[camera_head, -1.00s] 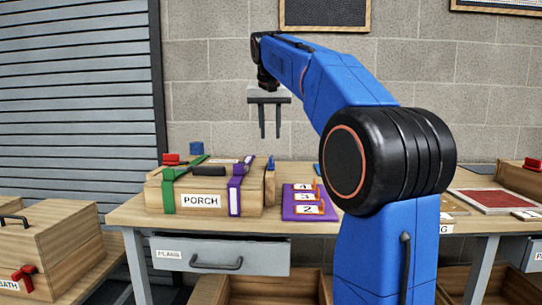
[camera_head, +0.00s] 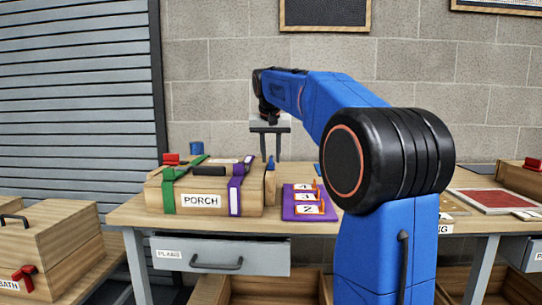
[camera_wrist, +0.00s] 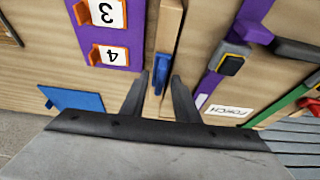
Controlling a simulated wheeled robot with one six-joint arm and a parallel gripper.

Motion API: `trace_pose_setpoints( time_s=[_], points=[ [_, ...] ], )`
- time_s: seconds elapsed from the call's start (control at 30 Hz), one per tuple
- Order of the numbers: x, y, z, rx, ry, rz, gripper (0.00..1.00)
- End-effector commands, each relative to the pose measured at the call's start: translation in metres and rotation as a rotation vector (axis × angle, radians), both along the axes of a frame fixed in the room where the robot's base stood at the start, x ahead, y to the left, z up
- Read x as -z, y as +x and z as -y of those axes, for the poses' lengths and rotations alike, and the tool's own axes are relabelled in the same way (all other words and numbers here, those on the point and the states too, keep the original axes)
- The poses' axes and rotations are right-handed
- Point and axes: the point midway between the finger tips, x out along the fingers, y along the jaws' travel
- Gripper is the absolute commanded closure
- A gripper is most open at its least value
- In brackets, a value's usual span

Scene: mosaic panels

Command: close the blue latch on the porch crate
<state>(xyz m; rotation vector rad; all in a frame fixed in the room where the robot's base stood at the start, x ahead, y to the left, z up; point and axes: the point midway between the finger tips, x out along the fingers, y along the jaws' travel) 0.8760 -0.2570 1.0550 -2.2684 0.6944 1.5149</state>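The porch crate (camera_head: 208,200) is a wooden box with a PORCH label at the left of the workbench. Its blue latch (camera_head: 270,162) stands upright at the crate's right end. In the wrist view the blue latch (camera_wrist: 161,72) is a narrow blue piece on a wooden strip, between and a little beyond the fingertips. My gripper (camera_head: 270,155) is above the crate's right end, fingers pointing down. In the wrist view my gripper (camera_wrist: 157,82) is open and empty, a finger on either side of the latch line. I cannot tell whether a finger touches it.
Green (camera_head: 168,190) and purple (camera_head: 236,190) straps cross the crate. A purple board (camera_head: 298,214) with numbered tags lies close to the right. A blue square (camera_wrist: 72,100) lies near the left finger in the wrist view. A drawer (camera_head: 215,257) is below the bench top.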

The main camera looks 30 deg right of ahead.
Motion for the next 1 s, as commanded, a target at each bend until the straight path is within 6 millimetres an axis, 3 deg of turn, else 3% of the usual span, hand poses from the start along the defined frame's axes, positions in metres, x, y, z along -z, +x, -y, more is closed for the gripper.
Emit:
trace_pose_setpoints(
  time_s=[0.03,0.13,0.57,1.0],
  points=[
    [0.0,0.0001,-0.0001,0.0,0.0,0.0,0.77],
    [0.0,0.0001,-0.0001,0.0,0.0,0.0,1.0],
    [-0.0002,0.0,-0.0002,-0.046,0.0,0.0,1.0],
    [0.0,0.0013,-0.0031,-0.373,0.001,-0.001,1.0]
  ],
)
